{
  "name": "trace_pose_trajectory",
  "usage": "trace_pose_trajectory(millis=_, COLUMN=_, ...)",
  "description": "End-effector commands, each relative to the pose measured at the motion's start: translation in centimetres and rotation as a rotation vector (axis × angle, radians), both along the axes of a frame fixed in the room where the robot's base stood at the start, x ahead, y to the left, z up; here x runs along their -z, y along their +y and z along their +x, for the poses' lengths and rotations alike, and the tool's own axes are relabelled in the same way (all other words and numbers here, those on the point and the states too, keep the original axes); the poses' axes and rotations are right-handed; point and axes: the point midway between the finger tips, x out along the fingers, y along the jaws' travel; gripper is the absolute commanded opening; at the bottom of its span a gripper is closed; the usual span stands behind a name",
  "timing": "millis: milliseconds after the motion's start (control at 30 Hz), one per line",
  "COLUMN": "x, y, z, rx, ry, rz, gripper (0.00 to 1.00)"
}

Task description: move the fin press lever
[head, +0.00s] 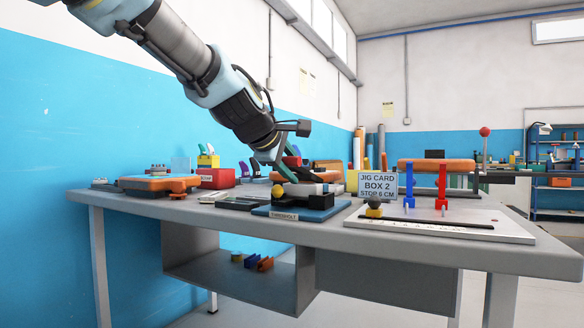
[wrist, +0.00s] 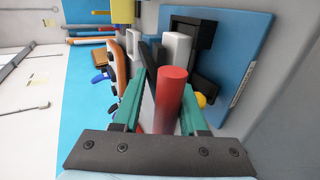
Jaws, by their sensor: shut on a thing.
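My gripper (head: 288,166) reaches down over a blue board (head: 318,214) on the bench. In the wrist view its teal fingers (wrist: 160,118) stand on both sides of a red cylindrical handle (wrist: 173,88), and they are shut on it. The blue board also shows in the wrist view (wrist: 240,60), carrying grey and black blocks and a yellow knob (wrist: 201,100). At the right of the bench, a rod with a red ball (head: 485,131) stands upright. I cannot tell which part is named the fin press.
Blue (head: 409,186) and red (head: 441,186) uprights stand on a pale plate (head: 500,230) at the right. An orange piece (head: 158,184) and a red box (head: 216,178) are at the left. The bench's front edge is clear.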

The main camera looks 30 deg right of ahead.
Motion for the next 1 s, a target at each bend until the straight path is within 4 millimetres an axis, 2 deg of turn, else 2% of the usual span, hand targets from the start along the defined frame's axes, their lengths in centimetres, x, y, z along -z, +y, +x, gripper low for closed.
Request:
trace_pose_trajectory(millis=33, x=1.1, y=0.0, z=-0.1, rx=0.005, ry=0.014, rz=0.017, gripper=0.0)
trace_pose_trajectory(millis=133, x=1.1, y=0.0, z=-0.1, rx=0.005, ry=0.014, rz=0.017, gripper=0.0)
trace_pose_trajectory(millis=167, x=1.1, y=0.0, z=-0.1, rx=0.005, ry=0.014, rz=0.017, gripper=0.45)
trace_pose_trajectory(millis=200, x=1.1, y=0.0, z=-0.1, rx=0.005, ry=0.014, rz=0.016, gripper=0.49)
trace_pose_trajectory(millis=567, x=0.1, y=0.5, z=-0.3, rx=0.002, ry=0.005, rz=0.007, gripper=0.5)
trace_pose_trajectory(millis=1000, x=-3.8, y=6.5, z=-3.6, rx=0.001, ry=0.007, rz=0.009, gripper=0.5)
